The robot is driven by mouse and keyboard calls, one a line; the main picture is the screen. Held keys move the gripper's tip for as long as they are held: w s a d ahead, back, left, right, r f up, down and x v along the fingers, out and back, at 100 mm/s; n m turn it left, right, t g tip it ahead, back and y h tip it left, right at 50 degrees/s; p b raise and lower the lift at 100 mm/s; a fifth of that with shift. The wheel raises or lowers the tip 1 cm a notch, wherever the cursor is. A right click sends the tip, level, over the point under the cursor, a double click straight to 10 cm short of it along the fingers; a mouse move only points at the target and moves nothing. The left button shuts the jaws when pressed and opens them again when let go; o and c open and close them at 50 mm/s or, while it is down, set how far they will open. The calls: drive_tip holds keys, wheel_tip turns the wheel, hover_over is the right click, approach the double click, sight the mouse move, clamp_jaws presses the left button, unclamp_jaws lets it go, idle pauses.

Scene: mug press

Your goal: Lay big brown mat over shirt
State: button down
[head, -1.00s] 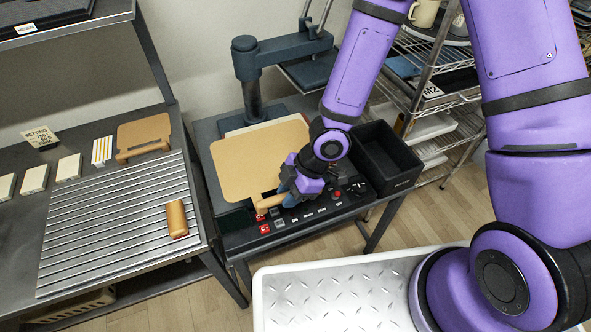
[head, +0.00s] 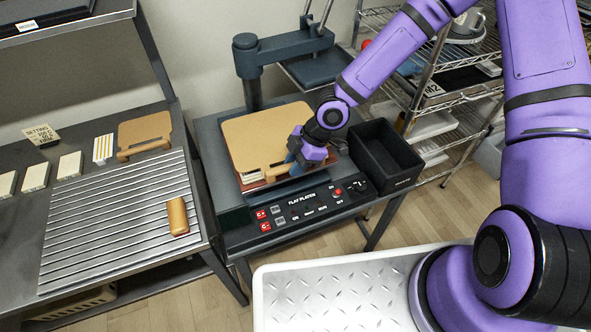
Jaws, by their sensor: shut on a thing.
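The big brown mat (head: 262,136) is tan with a bar handle along its near edge. It lies roughly level over the flat platen of the press. My gripper (head: 290,166) is shut on the mat's handle at the near right. Under the mat's near left edge, thin reddish and pale layers show. The shirt cannot be made out under the mat. Whether the mat rests fully on what lies below cannot be told.
The press's upper plate (head: 318,68) is swung aside at the back. A black bin (head: 384,158) stands right of the press. The left bench holds a smaller brown mat (head: 145,132), a ribbed metal plate (head: 112,225) and a tan roller-like piece (head: 177,215).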

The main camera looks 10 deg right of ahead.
drive_tip(key=shift+w+d, duration=0.1)
drive_tip(key=shift+w, duration=0.25)
drive_tip(key=shift+f, duration=1.75)
drive_tip(key=c, duration=1)
unclamp_jaws()
drive_tip(key=shift+f, duration=0.1)
drive_tip(key=shift+o, duration=0.2)
drive_tip(key=v, duration=1.2)
